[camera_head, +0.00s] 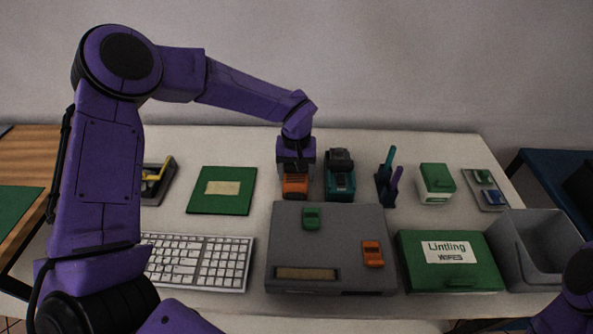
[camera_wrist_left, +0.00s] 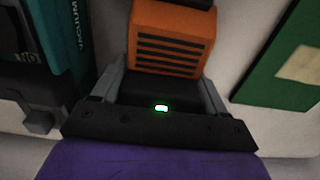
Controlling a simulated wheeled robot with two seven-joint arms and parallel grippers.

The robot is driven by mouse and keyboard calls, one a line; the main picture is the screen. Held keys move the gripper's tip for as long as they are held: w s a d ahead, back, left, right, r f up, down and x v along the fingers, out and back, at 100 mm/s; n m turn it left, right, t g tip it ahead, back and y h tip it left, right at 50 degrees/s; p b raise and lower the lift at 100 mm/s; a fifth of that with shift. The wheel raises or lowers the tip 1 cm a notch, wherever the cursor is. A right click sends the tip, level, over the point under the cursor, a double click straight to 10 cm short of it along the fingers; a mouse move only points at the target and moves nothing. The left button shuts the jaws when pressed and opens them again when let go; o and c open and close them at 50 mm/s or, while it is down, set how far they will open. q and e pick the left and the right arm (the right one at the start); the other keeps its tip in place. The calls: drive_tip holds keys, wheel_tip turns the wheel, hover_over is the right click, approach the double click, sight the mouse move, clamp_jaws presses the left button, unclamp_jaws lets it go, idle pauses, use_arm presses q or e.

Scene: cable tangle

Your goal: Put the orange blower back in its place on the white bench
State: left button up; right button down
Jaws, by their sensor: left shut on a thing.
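The orange blower (camera_head: 295,186) is at the back middle of the white bench (camera_head: 240,140), left of a teal vacuum. My left gripper (camera_head: 296,168) is over it from behind, its fingers on both sides. In the left wrist view the orange blower (camera_wrist_left: 172,42) with dark vent slots sits between the fingers of the left gripper (camera_wrist_left: 160,85), which is shut on it. Whether the blower touches the bench is hard to tell. My right gripper is not in view; only a bit of purple arm shows at lower right.
The teal vacuum (camera_head: 340,178) stands close beside the blower; it also shows in the left wrist view (camera_wrist_left: 62,40). A green folder-like board (camera_head: 222,204) lies to the left. A grey case (camera_head: 330,248) lies just in front. A pen holder (camera_head: 386,186) stands farther right.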

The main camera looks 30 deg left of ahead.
use_arm(q)
drive_tip(key=shift+f, duration=0.15)
drive_tip(key=o, duration=0.9)
drive_tip(key=shift+o, duration=0.2)
wheel_tip(320, 180, up, 12)
drive_tip(key=shift+r, duration=0.2)
